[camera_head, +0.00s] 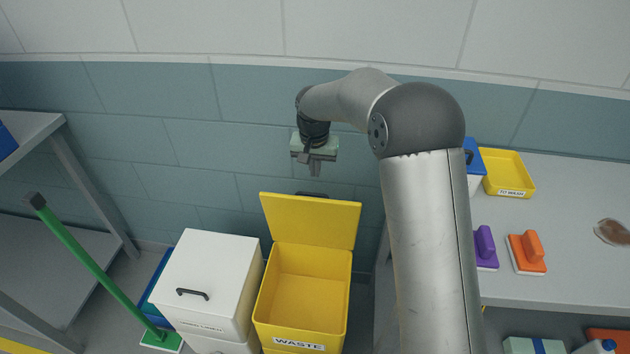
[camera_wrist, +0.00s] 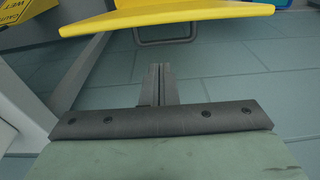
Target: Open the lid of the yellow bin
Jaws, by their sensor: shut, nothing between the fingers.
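The yellow bin (camera_head: 302,290) marked WASTE stands on the floor against the wall, below the arm in the head view. Its yellow lid (camera_head: 310,220) is raised, leaning back toward the wall, and the open inside of the bin shows empty. My gripper (camera_head: 315,171) is above and behind the lid's upper edge, near the wall, apart from the lid. Its fingers are together with nothing between them, as the wrist view (camera_wrist: 158,80) also shows. In the wrist view the lid (camera_wrist: 165,17) spans the top as a yellow panel, and a dark handle (camera_wrist: 166,38) shows under it.
A white lidded bin (camera_head: 207,280) stands close to the left of the yellow one. A green-handled tool (camera_head: 95,265) leans farther left by a grey shelf (camera_head: 75,245). On the right is a grey counter (camera_head: 575,200) with a yellow tray (camera_head: 508,173) and purple and orange scrubbers.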

